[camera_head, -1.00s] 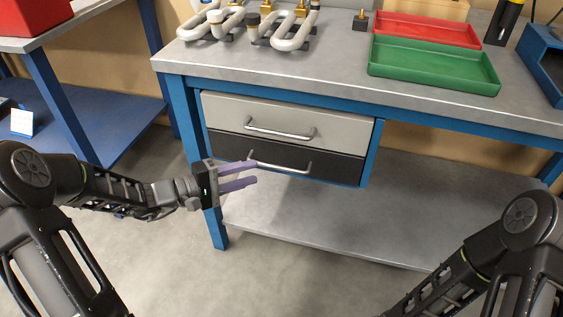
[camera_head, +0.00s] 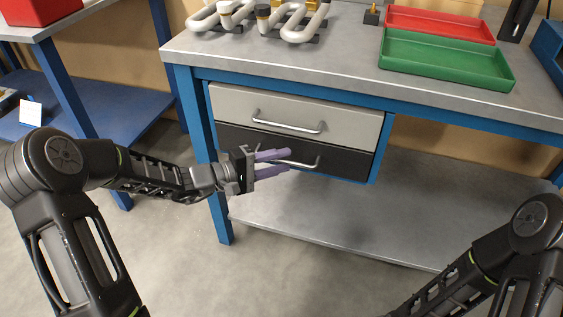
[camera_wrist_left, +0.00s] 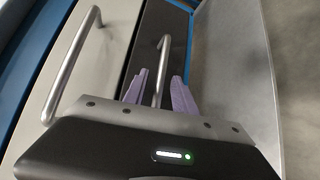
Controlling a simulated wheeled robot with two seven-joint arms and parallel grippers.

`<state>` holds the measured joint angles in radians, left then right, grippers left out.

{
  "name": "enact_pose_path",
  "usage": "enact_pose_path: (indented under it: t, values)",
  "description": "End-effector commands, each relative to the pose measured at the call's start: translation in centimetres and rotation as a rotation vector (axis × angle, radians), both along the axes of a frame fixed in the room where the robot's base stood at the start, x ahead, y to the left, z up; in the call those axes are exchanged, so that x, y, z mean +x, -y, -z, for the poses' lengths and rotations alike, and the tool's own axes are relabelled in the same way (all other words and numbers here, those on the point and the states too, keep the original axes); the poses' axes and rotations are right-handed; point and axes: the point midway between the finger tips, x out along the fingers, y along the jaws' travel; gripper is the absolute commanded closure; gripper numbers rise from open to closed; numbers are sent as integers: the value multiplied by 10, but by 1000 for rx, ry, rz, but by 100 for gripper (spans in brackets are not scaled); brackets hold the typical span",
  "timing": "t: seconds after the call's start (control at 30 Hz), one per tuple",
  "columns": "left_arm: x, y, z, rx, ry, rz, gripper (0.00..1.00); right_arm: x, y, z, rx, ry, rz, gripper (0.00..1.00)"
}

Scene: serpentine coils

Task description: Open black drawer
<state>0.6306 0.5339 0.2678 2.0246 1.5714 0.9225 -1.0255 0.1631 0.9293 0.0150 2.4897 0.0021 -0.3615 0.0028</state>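The black drawer (camera_head: 345,161) is the lower one under the workbench and looks closed. Its metal bar handle (camera_head: 309,164) is partly hidden by my left gripper (camera_head: 289,160). The left gripper has two purple fingers, held apart, at the handle. In the left wrist view the black drawer's handle (camera_wrist_left: 162,62) shows between the two fingertips of the gripper (camera_wrist_left: 159,88), with gaps on both sides. I cannot tell whether a finger touches it. My right arm shows at lower right, but its gripper is out of the picture.
A light grey drawer (camera_head: 350,119) with its own handle (camera_head: 290,126) sits just above. The workbench top (camera_head: 320,70) holds a green tray (camera_head: 445,62), a red tray (camera_head: 440,24) and pale coiled pipes (camera_head: 300,28). A lower shelf (camera_head: 340,225) lies below the drawers.

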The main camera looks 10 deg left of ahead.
Motion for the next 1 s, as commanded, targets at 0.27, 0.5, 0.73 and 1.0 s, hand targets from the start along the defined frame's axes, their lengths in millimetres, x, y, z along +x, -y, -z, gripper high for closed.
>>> enact_pose_path:
  t: [0.27, 0.5, 0.73, 1.0]
  values:
    - [4, 5, 0, 0, 0, 0, 68, 1, 0, 1, -1, 0, 1, 64]
    - [4, 5, 0, 0, 0, 0, 81, 0, 0, 1, 0, 1, 1, 64]
    - [4, 5, 1, 0, 0, 0, 99, 0, 0, 1, 0, 1, 0, 64]
    - [4, 5, 1, 1, -1, 0, 100, 0, 0, 1, 0, 1, 0, 64]
